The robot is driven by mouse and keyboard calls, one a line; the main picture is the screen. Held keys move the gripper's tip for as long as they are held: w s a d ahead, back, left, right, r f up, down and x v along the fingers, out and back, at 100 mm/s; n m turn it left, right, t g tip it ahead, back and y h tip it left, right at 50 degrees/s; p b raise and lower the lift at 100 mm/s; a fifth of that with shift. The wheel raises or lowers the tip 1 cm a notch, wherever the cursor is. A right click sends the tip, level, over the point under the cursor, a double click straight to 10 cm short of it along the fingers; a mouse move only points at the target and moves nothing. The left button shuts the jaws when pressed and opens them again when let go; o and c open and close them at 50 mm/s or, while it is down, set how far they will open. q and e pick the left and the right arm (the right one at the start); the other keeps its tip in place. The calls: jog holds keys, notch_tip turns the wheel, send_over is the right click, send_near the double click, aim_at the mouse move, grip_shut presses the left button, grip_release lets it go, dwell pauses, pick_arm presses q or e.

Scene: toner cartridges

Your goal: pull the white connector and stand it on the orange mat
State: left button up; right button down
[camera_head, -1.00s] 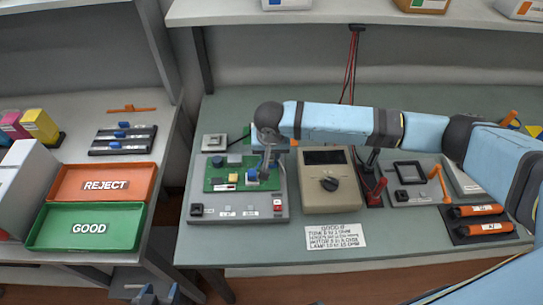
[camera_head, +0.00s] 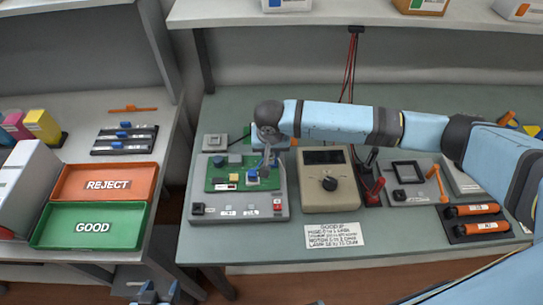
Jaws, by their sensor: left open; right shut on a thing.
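A green circuit board (camera_head: 214,184) with several small parts lies on a grey test fixture (camera_head: 240,211). My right gripper (camera_head: 265,168) reaches down over the right side of the board and is shut on a small part there. Its fingers hide what that part is. A blue part (camera_head: 252,178) sits on the board right beside the fingers. I cannot make out a white connector; it may be hidden by the gripper. No orange mat is clear in view. My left gripper (camera_head: 158,294) is open and empty at the bottom edge, away from the fixture.
A beige meter (camera_head: 327,198) stands close right of the fixture. An orange REJECT tray (camera_head: 77,170) and a green GOOD tray (camera_head: 52,226) are on the left bench. A black holder with orange-handled tools (camera_head: 470,232) lies at right.

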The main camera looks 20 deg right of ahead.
jog(key=shift+r+p, duration=1.5)
jog(key=shift+p, duration=0.8)
dwell(0.5)
notch_tip(320, 180, up, 2)
jog(key=p, duration=0.2)
jog(key=shift+p, duration=0.3)
notch_tip(320, 180, up, 2)
jog(key=p, duration=0.2)
jog(key=shift+p, duration=0.3)
